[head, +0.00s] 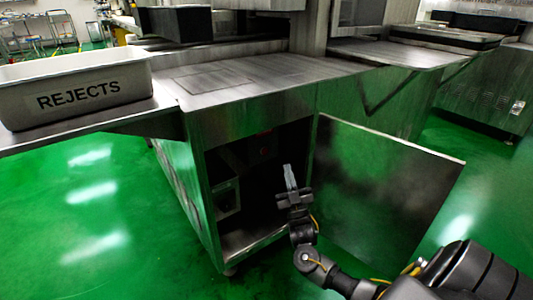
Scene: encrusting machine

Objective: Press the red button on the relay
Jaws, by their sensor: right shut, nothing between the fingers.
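The relay's red button (265,152) shows as a small dim red spot on a dark box inside the open cabinet (214,217), near the top of the opening. My right gripper (289,172) is shut and empty, its fingers pointing up at the cabinet opening. It appears below and to the right of the button in the picture, apart from it. How deep the gripper is relative to the opening is hard to tell. My left gripper is not in view.
A grey box (227,196) sits inside the cabinet at left. A REJECTS bin (75,92) stands on the shelf at left. Green floor is clear at lower left.

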